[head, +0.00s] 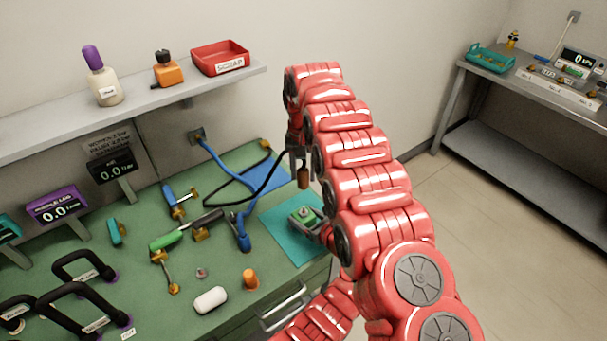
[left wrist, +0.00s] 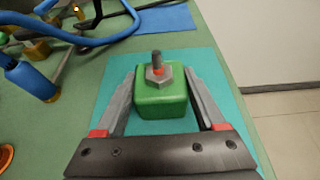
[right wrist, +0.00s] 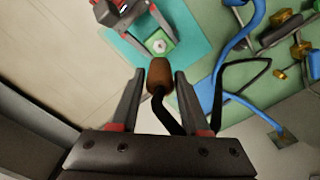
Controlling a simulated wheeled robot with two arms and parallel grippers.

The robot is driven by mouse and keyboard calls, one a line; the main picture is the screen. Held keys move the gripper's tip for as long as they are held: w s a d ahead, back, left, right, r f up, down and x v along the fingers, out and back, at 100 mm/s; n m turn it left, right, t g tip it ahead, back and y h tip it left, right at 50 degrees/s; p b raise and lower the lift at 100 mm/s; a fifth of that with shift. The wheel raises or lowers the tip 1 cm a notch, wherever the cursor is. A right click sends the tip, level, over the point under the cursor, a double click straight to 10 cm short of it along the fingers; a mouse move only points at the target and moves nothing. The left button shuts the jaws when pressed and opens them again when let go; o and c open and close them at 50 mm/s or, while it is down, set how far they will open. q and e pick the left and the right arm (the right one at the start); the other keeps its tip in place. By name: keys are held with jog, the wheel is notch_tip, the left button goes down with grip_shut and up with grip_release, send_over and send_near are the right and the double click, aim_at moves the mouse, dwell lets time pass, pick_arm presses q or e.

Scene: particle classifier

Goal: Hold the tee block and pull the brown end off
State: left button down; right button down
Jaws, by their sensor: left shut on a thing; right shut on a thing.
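The green tee block (head: 304,214) is on the teal mat (head: 283,236). It also shows in the left wrist view (left wrist: 160,102), with a grey hex fitting and a short upright stub on top. My left gripper (left wrist: 162,95) is shut on the block, one finger on each side. The brown end (head: 303,178) is on a black hose and hangs above the block, apart from it. My right gripper (right wrist: 159,80) is shut on the brown end (right wrist: 159,75), which points toward the block in the right wrist view.
Blue-handled and green-handled tools lie left of the mat. An orange peg (head: 250,279) and a white rounded block (head: 210,300) stand near the front. A shelf (head: 130,107) runs above the bench.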

jog(key=shift+r, duration=1.7)
pick_arm(q)
grip_release()
